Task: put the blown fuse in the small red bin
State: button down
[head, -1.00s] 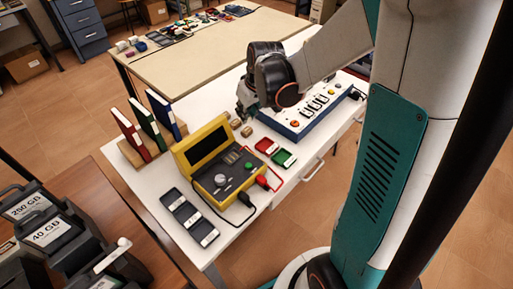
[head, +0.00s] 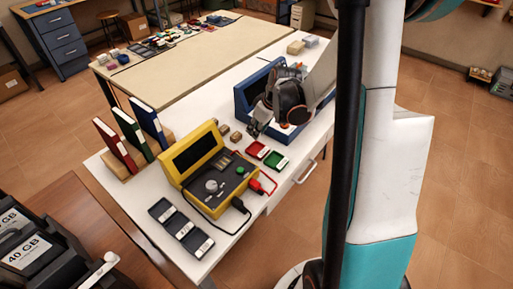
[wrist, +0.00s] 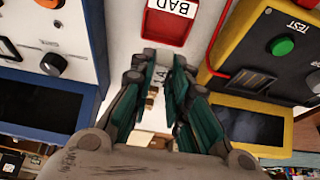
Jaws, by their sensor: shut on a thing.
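The small red bin (head: 257,149) lies on the white table in front of my gripper in the head view. In the wrist view the red bin (wrist: 170,24), labelled BAD, is just beyond my fingertips. My gripper (wrist: 163,64) is above the table, between the blue device and the yellow tester. It is shut on a small pale thing with dark lettering, apparently a fuse (wrist: 160,76). The fingers hide most of it, and I cannot see whether it is blown. The gripper also shows in the head view (head: 253,131), close behind the red bin.
A green bin (head: 276,161) sits beside the red one. The yellow tester (head: 212,165) with red and black leads is to the left, the blue device (head: 262,88) behind. Small brown blocks (head: 230,133) lie near the gripper. Dark trays (head: 181,228) and upright binders (head: 133,135) stand further left.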

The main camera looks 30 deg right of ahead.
jog(key=shift+f+b, duration=1.15)
jog(key=shift+f, duration=2.4)
jog(key=shift+f, duration=0.2)
jog(key=c, duration=1.8)
grip_release()
jog(key=shift+r, duration=0.1)
jog(key=p+v, duration=0.4)
jog(key=v, duration=0.8)
jog(key=shift+r, duration=0.15)
